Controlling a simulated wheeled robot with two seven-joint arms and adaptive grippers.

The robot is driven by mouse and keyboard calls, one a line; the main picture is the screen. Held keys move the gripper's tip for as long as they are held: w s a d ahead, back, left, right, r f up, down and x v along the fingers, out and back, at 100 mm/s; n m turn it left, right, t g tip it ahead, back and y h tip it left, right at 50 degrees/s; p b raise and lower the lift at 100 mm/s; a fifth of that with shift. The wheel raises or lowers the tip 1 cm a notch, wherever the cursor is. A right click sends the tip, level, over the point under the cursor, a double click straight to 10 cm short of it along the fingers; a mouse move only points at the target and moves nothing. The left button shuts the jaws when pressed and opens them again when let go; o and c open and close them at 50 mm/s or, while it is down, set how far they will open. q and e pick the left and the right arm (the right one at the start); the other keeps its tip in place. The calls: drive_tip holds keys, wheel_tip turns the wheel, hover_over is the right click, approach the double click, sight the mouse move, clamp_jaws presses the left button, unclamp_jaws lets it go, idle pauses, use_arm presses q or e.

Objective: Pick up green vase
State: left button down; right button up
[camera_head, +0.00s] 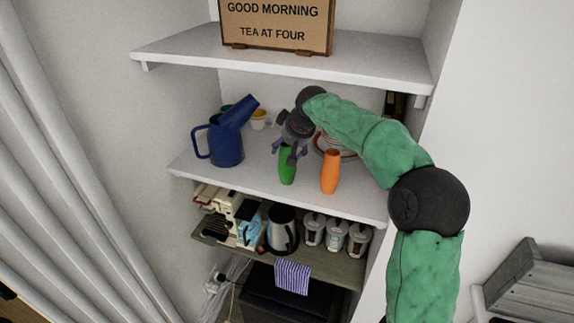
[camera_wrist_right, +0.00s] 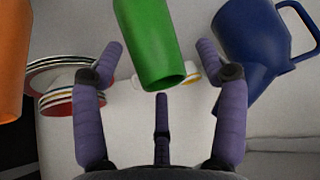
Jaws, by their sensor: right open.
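The green vase (camera_head: 287,169) stands upright on the middle shelf, between a blue watering can and an orange vase. My right gripper (camera_head: 290,150) is over the vase's upper part and hides some of its top. In the right wrist view the green vase (camera_wrist_right: 148,42) lies ahead, between the spread purple fingers of the right gripper (camera_wrist_right: 160,62). The fingers are open, with visible gaps on both sides of the vase. My left gripper is out of view.
The blue watering can (camera_head: 226,146) is to the left and the orange vase (camera_head: 330,172) close to the right. Stacked plates (camera_wrist_right: 62,84) and a yellow-white cup (camera_head: 258,119) sit behind.

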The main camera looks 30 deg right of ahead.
drive_tip(key=shift+f, duration=0.1)
drive_tip(key=c, duration=1.4)
clamp_jaws()
